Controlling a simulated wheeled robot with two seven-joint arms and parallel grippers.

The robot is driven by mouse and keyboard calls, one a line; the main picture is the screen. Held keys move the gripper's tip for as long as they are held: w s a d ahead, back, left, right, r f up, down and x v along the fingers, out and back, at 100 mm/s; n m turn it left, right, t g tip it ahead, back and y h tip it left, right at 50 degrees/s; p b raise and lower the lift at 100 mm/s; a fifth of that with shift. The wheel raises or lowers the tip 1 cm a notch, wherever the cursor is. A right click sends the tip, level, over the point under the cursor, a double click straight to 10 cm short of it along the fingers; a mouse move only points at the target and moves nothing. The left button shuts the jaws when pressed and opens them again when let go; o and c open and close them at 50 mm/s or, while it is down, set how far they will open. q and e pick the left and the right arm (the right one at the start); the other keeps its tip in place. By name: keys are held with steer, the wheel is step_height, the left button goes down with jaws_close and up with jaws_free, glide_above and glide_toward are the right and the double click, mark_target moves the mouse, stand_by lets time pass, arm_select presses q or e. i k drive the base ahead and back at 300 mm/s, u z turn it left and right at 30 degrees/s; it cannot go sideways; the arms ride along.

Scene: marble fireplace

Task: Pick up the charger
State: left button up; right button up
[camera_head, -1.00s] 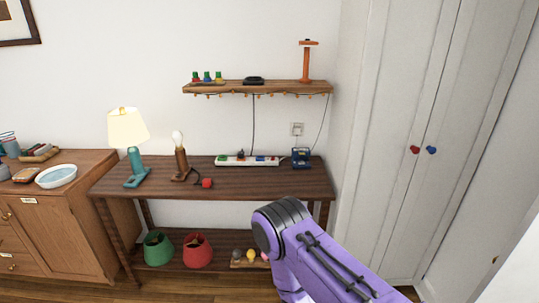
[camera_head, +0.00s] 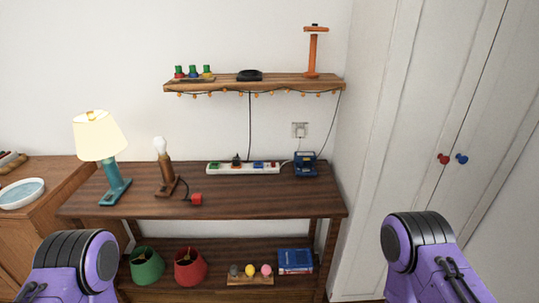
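A small black plug-like block (camera_head: 236,159) stands in the white power strip (camera_head: 214,168) at the back of the dark wooden table. A black cable runs from it up to a flat black device (camera_head: 249,75) on the wall shelf. Which of these is the charger I cannot tell for sure. A blue box-shaped device (camera_head: 305,165) sits at the right end of the strip, with a cable to it. Purple links of both my arms show at the lower edge, well in front of the table. Neither gripper's fingers are in view.
The table (camera_head: 250,205) also bears a lit teal lamp (camera_head: 114,188), a bare-bulb lamp (camera_head: 168,182) and a red plug (camera_head: 196,199). Its front right top is clear. The wooden shelf (camera_head: 290,86) hangs above with string lights. A white wardrobe (camera_head: 400,120) stands at right.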

mark_target(236, 160)
steer(key=u, duration=0.2)
steer(key=i, duration=0.8)
steer(key=u, duration=0.55)
